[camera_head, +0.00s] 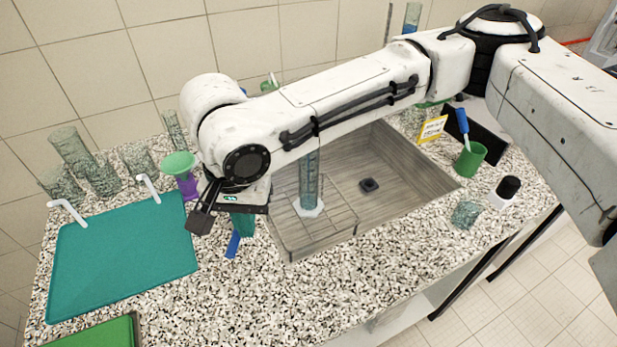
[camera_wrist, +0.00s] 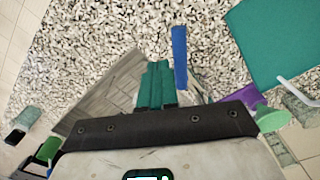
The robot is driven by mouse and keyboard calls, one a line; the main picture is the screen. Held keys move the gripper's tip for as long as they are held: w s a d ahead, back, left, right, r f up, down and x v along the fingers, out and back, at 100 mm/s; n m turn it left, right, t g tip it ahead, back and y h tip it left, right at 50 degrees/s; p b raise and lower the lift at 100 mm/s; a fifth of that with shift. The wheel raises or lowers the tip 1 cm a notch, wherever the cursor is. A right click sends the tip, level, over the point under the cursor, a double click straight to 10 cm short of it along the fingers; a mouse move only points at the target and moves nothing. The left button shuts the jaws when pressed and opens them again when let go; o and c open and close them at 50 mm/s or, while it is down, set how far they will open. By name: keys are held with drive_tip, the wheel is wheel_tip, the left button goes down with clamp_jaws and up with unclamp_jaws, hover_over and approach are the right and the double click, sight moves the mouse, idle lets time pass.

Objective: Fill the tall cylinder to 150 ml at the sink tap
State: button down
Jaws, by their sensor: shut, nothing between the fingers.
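I cannot make out the tap; my arm covers part of the area behind the sink. My gripper (camera_head: 243,226) points down over the counter, left of the sink and apart from the cylinder. Its teal fingers (camera_wrist: 156,86) are together and empty in the wrist view. The cylinder cannot be made out in that view.
A blue strip (camera_head: 233,245) lies near my gripper. Left are a teal mat (camera_head: 120,255), a green funnel (camera_head: 179,163) on a purple piece and several glass vessels. Right are a green cup (camera_head: 469,160), a beaker (camera_head: 466,213) and a black-capped bottle (camera_head: 505,192).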

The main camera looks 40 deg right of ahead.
drive_tip(key=w+a+r+p, duration=0.1)
drive_tip(key=w+a+p, duration=0.1)
drive_tip(key=w+a, duration=0.3)
drive_tip(key=f+b, duration=0.1)
drive_tip(key=f, duration=0.1)
drive_tip(key=f+b, duration=0.1)
drive_tip(key=f, duration=0.1)
drive_tip(key=shift+w+d+f, duration=0.15)
drive_tip(key=shift+d+f, duration=0.05)
drive_tip(key=shift+f, duration=0.05)
idle(0.4)
idle(4.7)
drive_tip(key=shift+s+d+p, duration=0.35)
drive_tip(key=shift+s+p, duration=0.05)
drive_tip(key=shift+s, duration=0.05)
drive_tip(key=shift+s+d+p, duration=0.35)
drive_tip(key=shift+s+p, duration=0.05)
